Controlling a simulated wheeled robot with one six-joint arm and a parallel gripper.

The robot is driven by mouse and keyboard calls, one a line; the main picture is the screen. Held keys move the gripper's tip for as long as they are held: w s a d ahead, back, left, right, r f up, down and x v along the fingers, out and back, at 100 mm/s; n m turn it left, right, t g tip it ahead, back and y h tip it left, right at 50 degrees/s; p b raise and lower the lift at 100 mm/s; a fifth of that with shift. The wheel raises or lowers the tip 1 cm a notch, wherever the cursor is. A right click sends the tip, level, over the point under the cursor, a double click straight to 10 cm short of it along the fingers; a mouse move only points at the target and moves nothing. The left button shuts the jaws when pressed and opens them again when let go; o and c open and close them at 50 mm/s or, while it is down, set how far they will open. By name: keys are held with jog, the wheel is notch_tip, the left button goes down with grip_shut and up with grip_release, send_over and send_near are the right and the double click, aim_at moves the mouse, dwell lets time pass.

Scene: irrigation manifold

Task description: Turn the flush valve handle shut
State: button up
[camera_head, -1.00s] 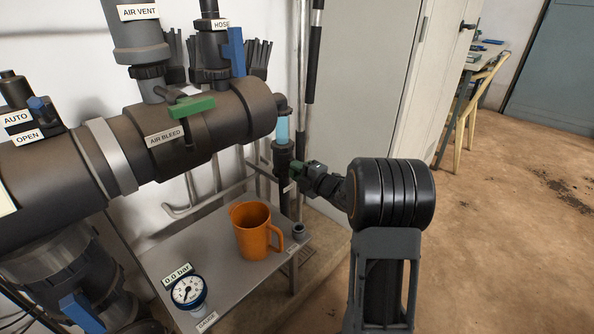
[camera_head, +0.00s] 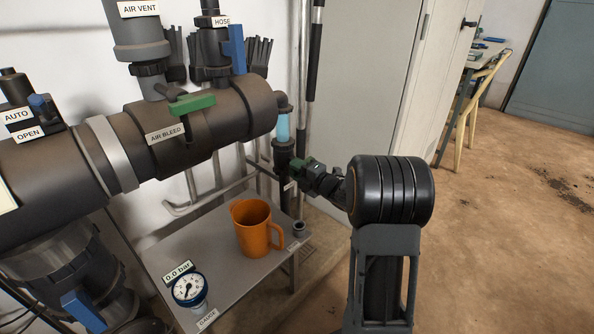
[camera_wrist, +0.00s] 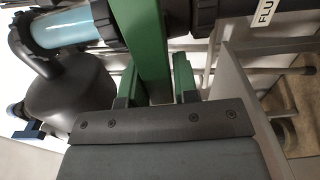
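The flush valve handle is a long green bar (camera_wrist: 147,45). In the wrist view it runs down from the top edge, between the two green-tipped fingers of my gripper (camera_wrist: 157,82). A gap shows between the bar and the right finger; contact on the left side is unclear. The gripper looks open around the bar. In the head view my gripper (camera_head: 304,167) is beside the dark vertical pipe below the clear blue tube (camera_head: 283,127). Handle and fingertips are hard to tell apart there. A partly cut-off label (camera_wrist: 270,12) reading "FLU" is at the wrist view's upper right.
An orange mug (camera_head: 252,229) and a pressure gauge (camera_head: 188,288) reading 0.0 bar stand on the shelf (camera_head: 215,262) below the manifold. The green air bleed handle (camera_head: 191,104) is on the large pipe. A pale cabinet (camera_head: 370,90) stands behind my arm. Floor at right is open.

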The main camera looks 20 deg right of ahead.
jog(key=o, duration=0.4)
jog(key=shift+c, duration=0.2)
jog(key=p+v, duration=0.3)
jog(key=v, duration=1.1)
jog(key=shift+p, duration=0.4)
notch_tip(320, 180, up, 25)
jog(key=w+a+m+g+h+p, duration=0.1)
jog(key=a+m+g+h+p, duration=0.25)
jog(key=m+h+p, duration=1.35)
jog(key=s+a+r+m+g+y+p, duration=0.3)
jog(key=s+a+r+p, duration=0.3)
jog(key=p, duration=0.5)
jog(key=s+a+r+m+g+y+p, duration=0.3)
jog(key=s+a+r+g+y+p, duration=0.3)
jog(key=s+r+p, duration=0.4)
jog(key=shift+s+a+y+p, duration=0.35)
jog(key=shift+s+a, duration=0.1)
jog(key=shift+s, duration=0.1)
